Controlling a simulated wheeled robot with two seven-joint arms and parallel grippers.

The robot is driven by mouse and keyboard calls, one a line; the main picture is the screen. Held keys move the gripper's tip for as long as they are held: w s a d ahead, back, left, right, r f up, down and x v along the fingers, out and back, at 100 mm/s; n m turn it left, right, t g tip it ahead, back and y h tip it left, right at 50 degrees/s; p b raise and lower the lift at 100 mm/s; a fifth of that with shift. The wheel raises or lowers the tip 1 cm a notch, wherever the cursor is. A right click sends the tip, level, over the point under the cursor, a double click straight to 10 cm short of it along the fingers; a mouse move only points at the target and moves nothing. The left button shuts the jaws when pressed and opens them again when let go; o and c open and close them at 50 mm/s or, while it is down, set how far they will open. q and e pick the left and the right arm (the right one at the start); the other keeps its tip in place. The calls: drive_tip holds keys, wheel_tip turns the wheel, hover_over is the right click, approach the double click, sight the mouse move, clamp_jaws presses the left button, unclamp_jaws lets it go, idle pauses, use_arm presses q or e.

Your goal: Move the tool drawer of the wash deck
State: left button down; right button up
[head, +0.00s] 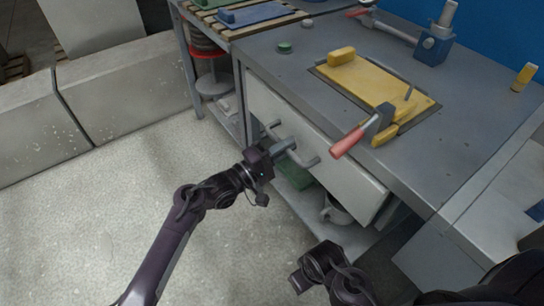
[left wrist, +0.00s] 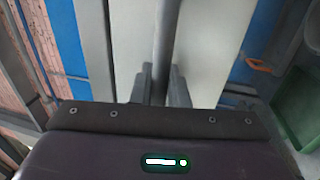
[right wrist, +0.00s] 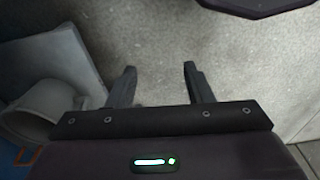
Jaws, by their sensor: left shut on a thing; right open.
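The tool drawer (head: 345,176) has a pale front under the grey deck top, and it stands out a little at its right end. A grey bar handle (head: 309,163) runs along its front. My left gripper (head: 288,146) is shut on the handle near its middle. In the left wrist view the handle (left wrist: 166,40) passes between the fingers (left wrist: 161,82), with the pale drawer front (left wrist: 208,50) behind it. My right gripper (right wrist: 160,80) is open and empty above the speckled floor. In the head view it is low in the middle, in front of the deck.
A lower shelf (head: 345,232) holds a green bin (head: 296,177). Floor (head: 90,210) to the left is clear.

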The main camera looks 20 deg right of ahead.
use_arm(q)
drive_tip(key=shift+d, duration=0.25)
use_arm(e)
drive_tip(key=shift+s+a+r, duration=0.1)
drive_tip(key=shift+a+r, duration=0.05)
drive_tip(key=shift+r, duration=0.45)
use_arm(q)
drive_tip(key=shift+r, duration=0.1)
drive_tip(key=c, duration=1.7)
unclamp_jaws()
drive_tip(key=shift+w+d, duration=0.1)
drive_tip(key=shift+o, duration=1.2)
drive_tip(key=shift+d, duration=0.15)
use_arm(e)
drive_tip(key=shift+f, duration=0.1)
use_arm(q)
drive_tip(key=shift+a, duration=0.35)
drive_tip(key=p+v, duration=0.1)
drive_tip(key=v, duration=0.6)
use_arm(e)
drive_tip(key=f, duration=0.3)
drive_tip(key=shift+w+d+f, duration=0.2)
drive_tip(key=shift+d+f, duration=0.05)
drive_tip(key=shift+f, duration=0.1)
